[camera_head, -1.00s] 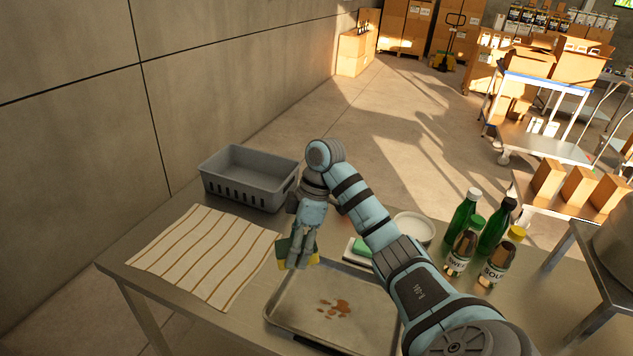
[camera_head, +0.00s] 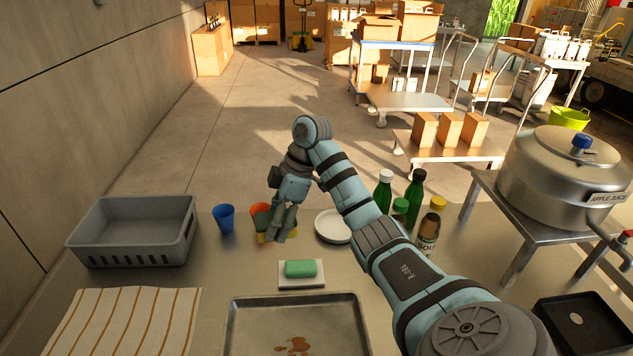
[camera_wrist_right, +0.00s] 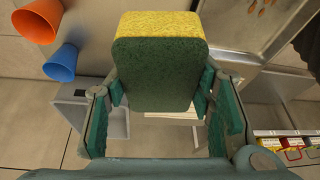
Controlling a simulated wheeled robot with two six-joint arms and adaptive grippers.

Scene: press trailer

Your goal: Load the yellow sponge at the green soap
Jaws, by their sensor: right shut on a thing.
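The yellow sponge (camera_wrist_right: 160,22) with its dark green scouring side is between the fingers of my right gripper (camera_wrist_right: 160,105) in the right wrist view. In the head view the right gripper (camera_head: 280,222) is shut on it and holds it behind the soap; the sponge (camera_head: 264,232) is partly hidden by the fingers. The green soap (camera_head: 300,268) lies on a white dish (camera_head: 302,284) on the metal table. My left gripper is not in view.
A blue cup (camera_head: 224,218) and an orange cup (camera_head: 260,209) stand left of and behind the gripper. A grey basket (camera_head: 135,255), a baking tray (camera_head: 240,322) with brown stains, a striped cloth (camera_head: 120,325), a white plate (camera_head: 333,226) and several bottles (camera_head: 412,192) surround it.

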